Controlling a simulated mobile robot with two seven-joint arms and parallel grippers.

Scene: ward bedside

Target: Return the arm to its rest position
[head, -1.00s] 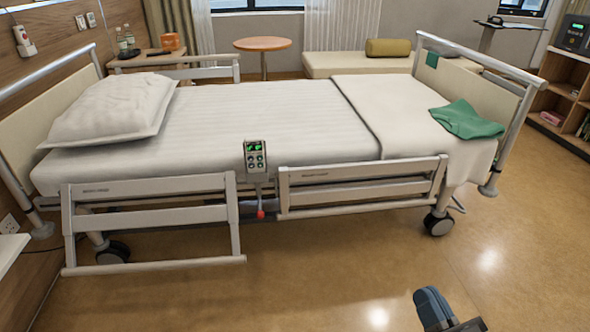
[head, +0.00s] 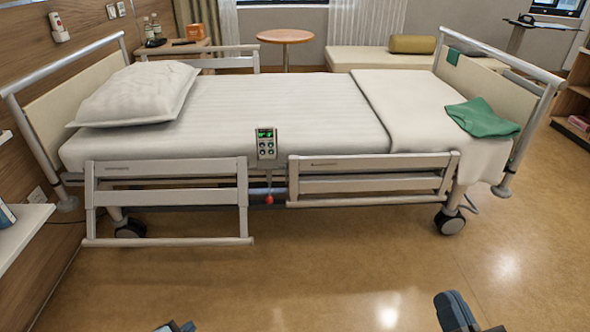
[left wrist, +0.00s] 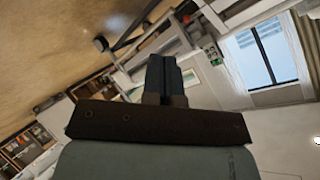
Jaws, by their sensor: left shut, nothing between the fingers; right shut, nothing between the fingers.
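My right gripper (head: 455,308) is at the lower right of the head view, shut and empty, clear of the bed. The rest of both arms is out of the head view.
The bed (head: 240,110) stands ahead with a pillow (head: 135,95), a green cloth (head: 482,118) and a control handset (head: 266,143) on its near side. A shelf (head: 22,232) juts in at the left. The floor (head: 300,270) before the bed is clear.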

